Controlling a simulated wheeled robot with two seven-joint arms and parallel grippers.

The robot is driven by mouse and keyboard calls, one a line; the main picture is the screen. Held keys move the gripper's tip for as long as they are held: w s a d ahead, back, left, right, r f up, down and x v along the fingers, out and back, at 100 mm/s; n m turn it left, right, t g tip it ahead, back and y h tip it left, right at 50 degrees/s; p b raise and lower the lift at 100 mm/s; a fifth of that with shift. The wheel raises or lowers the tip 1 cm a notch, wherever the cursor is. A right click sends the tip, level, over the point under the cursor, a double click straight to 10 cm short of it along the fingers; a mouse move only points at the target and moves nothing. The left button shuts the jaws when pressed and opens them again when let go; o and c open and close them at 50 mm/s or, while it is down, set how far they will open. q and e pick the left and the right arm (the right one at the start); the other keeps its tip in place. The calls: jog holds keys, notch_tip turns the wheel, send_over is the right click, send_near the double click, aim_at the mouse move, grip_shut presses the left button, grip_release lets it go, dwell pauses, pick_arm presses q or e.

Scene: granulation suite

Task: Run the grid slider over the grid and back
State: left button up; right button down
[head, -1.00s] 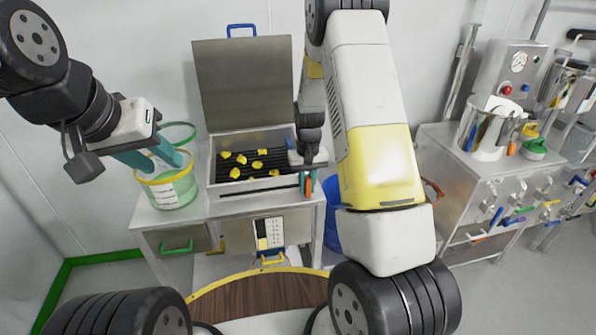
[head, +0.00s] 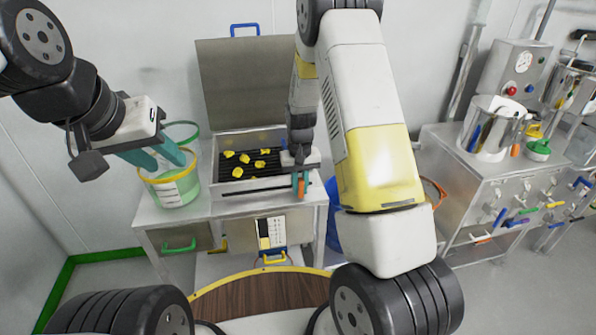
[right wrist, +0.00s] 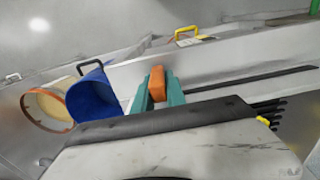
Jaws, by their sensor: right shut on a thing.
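An open metal box (head: 221,202) holds a dark grid (head: 240,172) with several yellow lumps (head: 244,158) on it. A dark slot (head: 250,190) runs along the box's front wall, also seen in the right wrist view (right wrist: 255,82). My right gripper (head: 301,184) is at the slot's right part, shut on an orange handle, taken as the grid slider's (right wrist: 156,82). The handle stands between the teal fingers in the right wrist view; the rest of the slider is hidden. My left gripper (head: 158,155) is open and empty, above the yellow-rimmed clear bucket.
The yellow-rimmed clear bucket (head: 172,190) stands left of the box. The box's lid (head: 245,85) is raised behind it. A blue bin (head: 334,215) is on the right, partly hidden by my right arm. A steel cabinet with a pot (head: 490,130) stands further right.

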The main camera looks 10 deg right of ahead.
jog(key=shift+s+a, duration=0.1)
jog(key=shift+a, duration=5.4)
jog(key=shift+s+a+r, duration=0.1)
jog(key=shift+a, duration=2.9)
jog(key=shift+s+a, duration=0.1)
jog(key=shift+a, duration=2.85)
jog(key=shift+w+d, duration=0.15)
jog(key=shift+d, duration=3.4)
jog(key=shift+w+d, duration=0.15)
jog(key=shift+d, duration=3.35)
jog(key=shift+w+d, duration=0.2)
jog(key=shift+d, duration=5.85)
